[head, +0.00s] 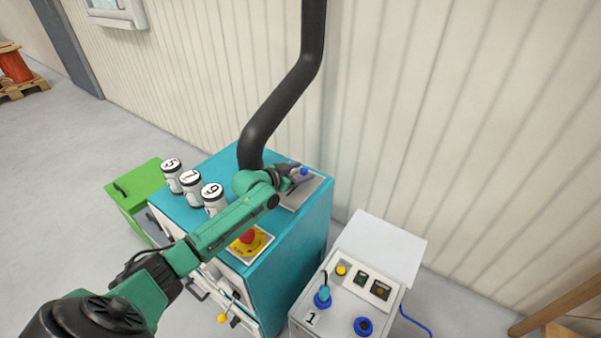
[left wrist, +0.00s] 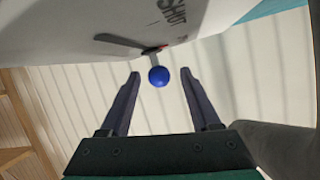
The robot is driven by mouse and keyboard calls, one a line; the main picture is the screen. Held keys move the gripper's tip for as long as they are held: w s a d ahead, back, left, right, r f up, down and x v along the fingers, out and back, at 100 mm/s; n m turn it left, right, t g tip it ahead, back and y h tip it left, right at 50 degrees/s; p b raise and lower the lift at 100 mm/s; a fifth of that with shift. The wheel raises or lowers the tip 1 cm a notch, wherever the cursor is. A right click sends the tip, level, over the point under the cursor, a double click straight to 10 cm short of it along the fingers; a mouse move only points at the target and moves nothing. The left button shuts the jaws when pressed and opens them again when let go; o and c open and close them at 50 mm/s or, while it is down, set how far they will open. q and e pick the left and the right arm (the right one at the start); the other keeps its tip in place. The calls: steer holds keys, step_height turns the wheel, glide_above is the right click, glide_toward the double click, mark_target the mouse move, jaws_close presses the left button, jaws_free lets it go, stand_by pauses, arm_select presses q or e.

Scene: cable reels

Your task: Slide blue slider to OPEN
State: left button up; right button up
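The blue slider knob (head: 304,171) sits on a grey panel (head: 301,195) on top of the teal cabinet (head: 317,222). My left gripper (head: 291,175) is at the knob, its arm reaching across the cabinet from the left. In the left wrist view the blue knob (left wrist: 159,76) is on a short stem between the tips of my left gripper (left wrist: 159,79). The two fingers are apart, with a gap on each side of the knob. The word SHUT shows on the panel beside the slot; an OPEN label is not seen. My right gripper is not in view.
White numbered canisters (head: 191,187) and a red emergency button (head: 247,237) on yellow stand on the cabinet near my left arm. A black duct (head: 285,95) rises behind the gripper. A grey control box (head: 347,297) stands at right, and a corrugated wall is behind.

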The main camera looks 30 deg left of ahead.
arm_select(q)
steer(key=shift+s, duration=0.1)
steer(key=p+v, duration=0.3)
steer(key=v, duration=1.1)
steer(key=shift+s+r, duration=0.15)
